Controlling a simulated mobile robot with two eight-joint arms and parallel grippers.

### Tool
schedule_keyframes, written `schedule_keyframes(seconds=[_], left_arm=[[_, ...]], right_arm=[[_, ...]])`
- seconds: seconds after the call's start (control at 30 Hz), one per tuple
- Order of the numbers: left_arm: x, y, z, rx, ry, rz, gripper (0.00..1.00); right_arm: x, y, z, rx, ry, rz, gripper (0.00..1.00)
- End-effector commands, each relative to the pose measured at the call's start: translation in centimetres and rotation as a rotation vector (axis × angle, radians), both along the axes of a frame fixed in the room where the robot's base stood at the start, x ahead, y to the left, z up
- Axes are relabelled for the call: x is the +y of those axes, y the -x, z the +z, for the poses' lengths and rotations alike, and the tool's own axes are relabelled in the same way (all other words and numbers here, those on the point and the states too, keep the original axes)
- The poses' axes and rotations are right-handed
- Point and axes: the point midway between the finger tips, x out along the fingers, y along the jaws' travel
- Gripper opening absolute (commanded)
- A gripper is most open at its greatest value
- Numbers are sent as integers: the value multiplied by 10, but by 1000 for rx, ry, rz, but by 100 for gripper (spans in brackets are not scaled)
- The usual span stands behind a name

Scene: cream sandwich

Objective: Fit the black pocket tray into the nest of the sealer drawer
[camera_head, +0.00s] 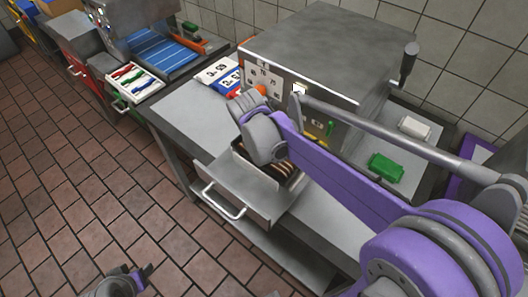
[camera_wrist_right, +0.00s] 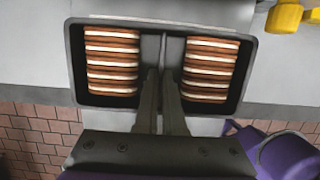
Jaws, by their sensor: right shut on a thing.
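The black pocket tray (camera_wrist_right: 78,70) fills the upper middle of the right wrist view. A stack of brown-and-white cream sandwiches lies in each of its two pockets. My right gripper (camera_wrist_right: 161,75) is shut on the tray's middle divider. In the head view the tray's sandwiches (camera_head: 285,171) show partly behind my right wrist, over the pulled-out sealer drawer (camera_head: 238,193). The nest is hidden, and I cannot tell whether the tray is seated or held above it. My left gripper (camera_head: 143,275) is at the bottom left, away from the drawer; its jaw opening is unclear.
The grey sealer (camera_head: 325,42) stands behind the drawer on the steel bench (camera_head: 185,115). A green block (camera_head: 385,168) and a white block (camera_head: 414,127) lie to its right. A white tray of coloured items (camera_head: 133,84) stands at the left. Yellow parts (camera_wrist_right: 285,17) show top right in the wrist view.

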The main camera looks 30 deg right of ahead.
Motion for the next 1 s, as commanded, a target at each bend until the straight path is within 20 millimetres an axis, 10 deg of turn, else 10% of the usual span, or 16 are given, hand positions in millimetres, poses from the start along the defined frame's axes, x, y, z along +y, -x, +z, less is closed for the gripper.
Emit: schedule_keyframes(seconds=[1.0], left_arm=[[0,7,-21,12,0,0,50]], right_arm=[[0,0,-25,-1,0,0,10]])
